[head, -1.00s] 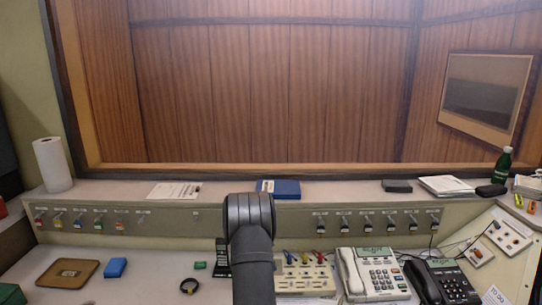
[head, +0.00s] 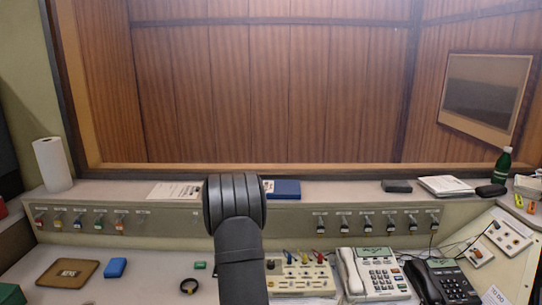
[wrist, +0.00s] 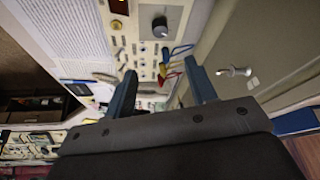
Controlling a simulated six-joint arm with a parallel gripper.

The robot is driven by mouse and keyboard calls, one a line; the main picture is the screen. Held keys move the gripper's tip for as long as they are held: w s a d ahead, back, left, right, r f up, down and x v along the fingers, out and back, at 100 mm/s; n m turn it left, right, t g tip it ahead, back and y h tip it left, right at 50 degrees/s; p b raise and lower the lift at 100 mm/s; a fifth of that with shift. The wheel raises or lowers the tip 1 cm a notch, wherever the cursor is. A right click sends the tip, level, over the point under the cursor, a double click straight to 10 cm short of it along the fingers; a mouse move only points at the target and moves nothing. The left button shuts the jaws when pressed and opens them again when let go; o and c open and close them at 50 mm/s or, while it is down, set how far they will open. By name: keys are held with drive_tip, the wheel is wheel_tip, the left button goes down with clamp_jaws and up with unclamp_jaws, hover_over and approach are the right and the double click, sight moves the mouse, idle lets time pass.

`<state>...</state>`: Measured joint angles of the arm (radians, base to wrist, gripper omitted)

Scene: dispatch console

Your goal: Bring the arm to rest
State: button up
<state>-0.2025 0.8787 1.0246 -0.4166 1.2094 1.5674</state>
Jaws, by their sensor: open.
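My gripper (wrist: 163,92) shows in the wrist view with its two blue-grey fingers spread apart and nothing between them. Beyond the fingers lies a cream control panel (wrist: 133,38) with a dark knob and coloured plugs. In the head view my arm rises from the bottom middle and its dark rounded joint stands in front of the console. The gripper itself cannot be made out in the head view. The arm hides part of the console's upright face and part of the desk.
In the head view the panel with coloured plugs (head: 301,277) is just right of my arm. Two telephones, one white (head: 371,274) and one black (head: 442,282), stand farther right.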

drive_tip(key=x, duration=1.5)
drive_tip(key=shift+f, duration=0.4)
drive_tip(key=shift+r+n+t, duration=0.15)
drive_tip(key=shift+n+t, duration=0.15)
drive_tip(key=shift+n, duration=0.5)
drive_tip(key=n+y, duration=0.1)
drive_tip(key=n, duration=0.2)
drive_tip(key=shift+s+t, duration=0.1)
drive_tip(key=shift+t, duration=0.3)
drive_tip(key=n+y, duration=0.1)
drive_tip(key=n, duration=0.1)
drive_tip(key=n+t, duration=0.1)
drive_tip(key=n, duration=0.2)
drive_tip(key=shift+d+y, duration=0.15)
drive_tip(key=shift+y, duration=0.25)
drive_tip(key=shift+v, duration=2.25)
